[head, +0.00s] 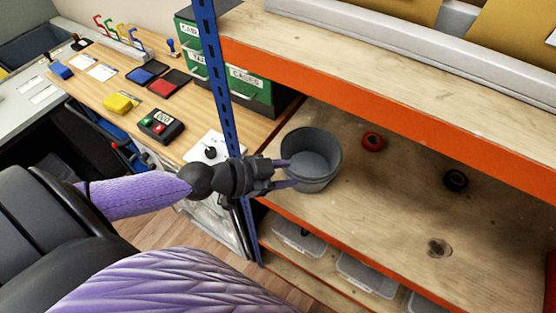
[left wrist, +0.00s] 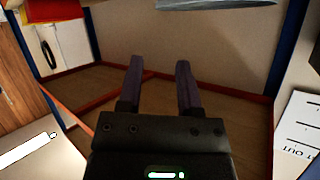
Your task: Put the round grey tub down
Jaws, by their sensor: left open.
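The round grey tub (head: 318,180) stands upright on the wooden middle shelf (head: 385,205), near its front left end. My left gripper (head: 285,173) is open at the tub's left side, its two purple fingers spread and overlapping the tub's left wall in the head view. I cannot tell whether they touch it. In the left wrist view the fingers (left wrist: 159,82) are apart with nothing clear between them, and I cannot make out the tub there. My right gripper is not in view.
A red ring-shaped item (head: 373,141) and a black one (head: 456,181) lie on the shelf to the tub's right. A blue upright post (head: 218,85) stands beside my gripper. An orange-edged shelf (head: 400,127) is above, and clear bins (head: 300,238) are below.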

